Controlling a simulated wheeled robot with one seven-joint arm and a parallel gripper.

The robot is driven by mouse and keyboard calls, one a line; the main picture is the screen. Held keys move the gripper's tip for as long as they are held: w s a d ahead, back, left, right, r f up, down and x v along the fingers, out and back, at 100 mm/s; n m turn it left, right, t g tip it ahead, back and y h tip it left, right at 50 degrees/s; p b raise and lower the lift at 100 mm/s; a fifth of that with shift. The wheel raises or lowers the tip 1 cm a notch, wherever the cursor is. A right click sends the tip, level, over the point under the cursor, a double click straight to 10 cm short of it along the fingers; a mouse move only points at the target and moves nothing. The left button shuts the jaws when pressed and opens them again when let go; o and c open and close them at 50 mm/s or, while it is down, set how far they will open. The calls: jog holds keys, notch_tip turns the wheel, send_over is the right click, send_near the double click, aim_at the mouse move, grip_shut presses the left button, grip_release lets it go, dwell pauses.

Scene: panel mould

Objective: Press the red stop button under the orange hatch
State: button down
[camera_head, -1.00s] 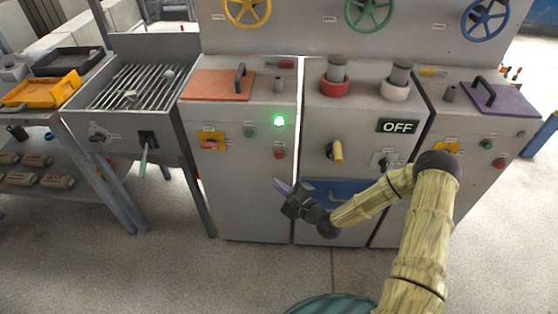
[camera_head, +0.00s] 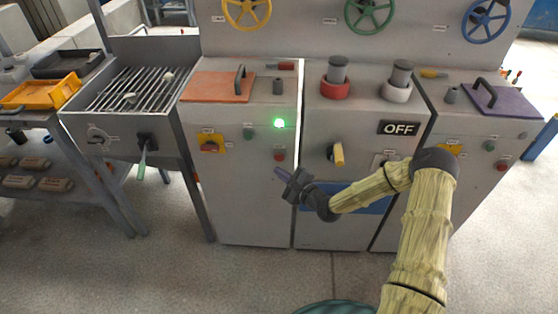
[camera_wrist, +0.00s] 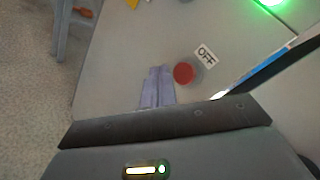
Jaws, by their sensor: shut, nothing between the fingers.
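The orange hatch (camera_head: 217,86) lies closed on top of the left cabinet, with a dark handle (camera_head: 239,79) at its right side. On that cabinet's front, below the hatch and to its right, is the red stop button (camera_head: 279,155). In the wrist view the red button (camera_wrist: 183,73) shows beside a small OFF label (camera_wrist: 205,56). My gripper (camera_head: 279,171) is just below the red button in the head view. Its pale purple fingers (camera_wrist: 157,86) are together and empty, pointing toward the panel left of the button. They look apart from the button.
A green button (camera_head: 248,133), a lit green lamp (camera_head: 279,123) and a yellow-backed switch (camera_head: 211,144) share the cabinet front. A yellow-handled knob (camera_head: 338,153) and an OFF sign (camera_head: 398,127) are on the middle cabinet. A purple hatch (camera_head: 497,98) is at the right.

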aim_at(275, 158)
jog(key=shift+w+b, duration=0.4)
jog(key=shift+w, duration=0.9)
dwell(1.0)
jog(key=shift+w, duration=0.4)
jog(key=shift+w+d+b, duration=0.1)
jog(key=shift+w+b, duration=0.35)
jog(key=shift+b, duration=0.1)
dwell(0.7)
jog(key=shift+s, duration=0.1)
jog(key=shift+s+p, duration=0.3)
jog(key=shift+s, duration=0.5)
jog(key=shift+s, duration=0.1)
jog(key=s+p, duration=0.1)
jog(key=s, duration=0.3)
jog(key=shift+s, duration=0.4)
